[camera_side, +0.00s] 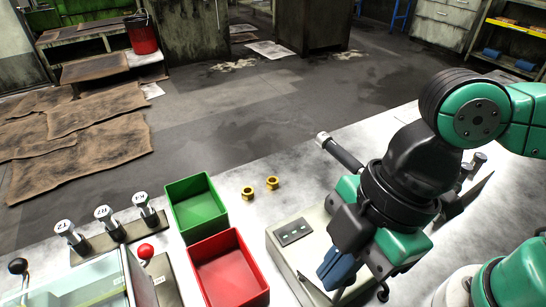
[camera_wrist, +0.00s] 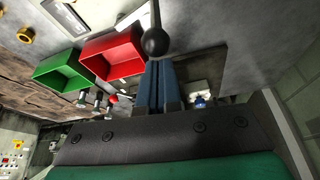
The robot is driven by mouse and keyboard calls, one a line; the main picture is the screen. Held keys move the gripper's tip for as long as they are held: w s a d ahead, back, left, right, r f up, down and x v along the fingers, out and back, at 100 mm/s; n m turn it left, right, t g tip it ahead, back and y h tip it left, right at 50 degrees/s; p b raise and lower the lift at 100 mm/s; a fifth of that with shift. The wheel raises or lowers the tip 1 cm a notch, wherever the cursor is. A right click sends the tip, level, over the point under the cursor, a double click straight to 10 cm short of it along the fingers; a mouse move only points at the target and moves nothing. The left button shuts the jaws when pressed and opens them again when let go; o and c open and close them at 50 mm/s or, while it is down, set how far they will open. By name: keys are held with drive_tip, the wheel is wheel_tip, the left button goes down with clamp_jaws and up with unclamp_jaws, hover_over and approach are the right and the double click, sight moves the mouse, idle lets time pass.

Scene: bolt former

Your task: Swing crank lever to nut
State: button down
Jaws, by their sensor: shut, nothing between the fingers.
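My gripper (camera_side: 332,280) has blue fingers and is shut and empty, pointing down over the beige machine at the lower right of the side view. In the wrist view the two blue fingers (camera_wrist: 160,65) lie side by side. A lever with a dark ball knob (camera_wrist: 155,43) shows just at the fingertips there, its thin rod running up out of the frame. I cannot tell whether the fingers touch the knob. In the side view my gripper and arm hide most of that spot.
The beige machine has a small button panel (camera_side: 294,232). A red bin (camera_side: 262,262) and a green bin (camera_side: 208,237) stand left of it. Several labelled levers (camera_side: 103,213) and a red-knobbed lever (camera_side: 145,251) are farther left. A dark bar with a grey tip (camera_side: 345,153) rises behind my gripper.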

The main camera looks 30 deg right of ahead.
drive_tip(key=shift+d+n+g, duration=0.3)
drive_tip(key=shift+n, duration=0.4)
drive_tip(key=n, duration=0.1)
drive_tip(key=d+n+g, duration=0.1)
drive_tip(key=n, duration=0.1)
drive_tip(key=shift+w+d, duration=0.15)
drive_tip(key=shift+w, duration=0.05)
drive_tip(key=shift+w+d+n+g+h, duration=0.25)
drive_tip(key=shift+w+d+n, duration=0.15)
drive_tip(key=shift+n, duration=0.55)
drive_tip(key=shift+w+d+n+g+h, duration=0.15)
drive_tip(key=shift+w+d+n+g, duration=0.2)
drive_tip(key=shift+n, duration=0.55)
drive_tip(key=shift+w+d+n+g+h, duration=0.2)
drive_tip(key=shift+w+d+n, duration=0.2)
drive_tip(key=shift+n, duration=0.55)
drive_tip(key=shift+w+d, duration=0.1)
drive_tip(key=shift+w, duration=0.05)
